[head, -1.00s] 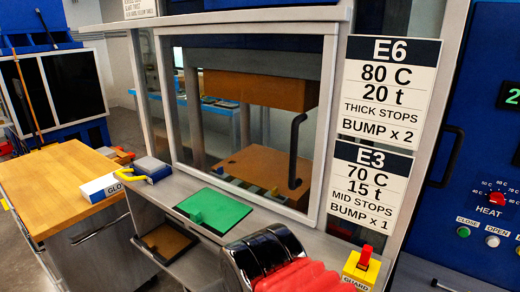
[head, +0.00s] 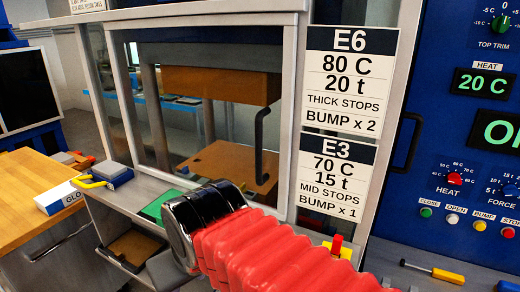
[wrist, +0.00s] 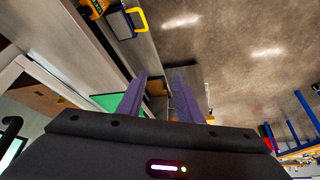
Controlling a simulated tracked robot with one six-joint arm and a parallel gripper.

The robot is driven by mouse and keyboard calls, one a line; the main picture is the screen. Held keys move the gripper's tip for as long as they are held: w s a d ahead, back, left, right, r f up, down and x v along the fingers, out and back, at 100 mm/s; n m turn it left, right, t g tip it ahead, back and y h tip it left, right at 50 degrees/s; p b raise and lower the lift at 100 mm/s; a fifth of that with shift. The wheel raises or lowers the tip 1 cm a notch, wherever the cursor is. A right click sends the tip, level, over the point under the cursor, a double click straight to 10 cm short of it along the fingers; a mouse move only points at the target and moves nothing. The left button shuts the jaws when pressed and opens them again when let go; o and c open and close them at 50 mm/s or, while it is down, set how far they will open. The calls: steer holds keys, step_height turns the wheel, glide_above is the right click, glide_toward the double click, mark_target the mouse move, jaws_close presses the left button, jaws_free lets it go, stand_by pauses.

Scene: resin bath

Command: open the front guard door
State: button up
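The front guard door (head: 294,118) is a clear pane in a pale metal frame on the press, and it looks shut. Its black vertical handle (head: 260,145) is on the right part of the pane. My arm, in a red sleeve with a black cuff, reaches in from the bottom right below the door; my gripper's fingers are hidden in the head view. In the wrist view my gripper (wrist: 160,80) shows two purple fingers spread apart with nothing between them. A dark curved bar at the left edge there may be the handle; I cannot tell.
A wooden-topped cabinet (head: 30,190) stands left. The red guard switch (head: 337,243) is partly behind my arm. A screwdriver (head: 432,271) lies right.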

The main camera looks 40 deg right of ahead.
steer(key=w+d+r+m+g+h, duration=0.1)
steer(key=w+d+r+m, duration=0.15)
steer(key=d+r, duration=0.4)
steer(key=w+d+r+m+h, duration=0.1)
steer(key=w+d+r, duration=0.25)
steer(key=r, duration=0.55)
steer(key=m, duration=0.3)
glide_toward(260, 141)
steer(key=shift+w+a+r+g+h, duration=0.3)
steer(key=shift+a+r+g, duration=0.1)
steer(key=shift+r, duration=0.15)
steer(key=shift+f, duration=0.1)
steer(key=x, duration=1.3)
steer(key=shift+f, duration=0.35)
jaws_close()
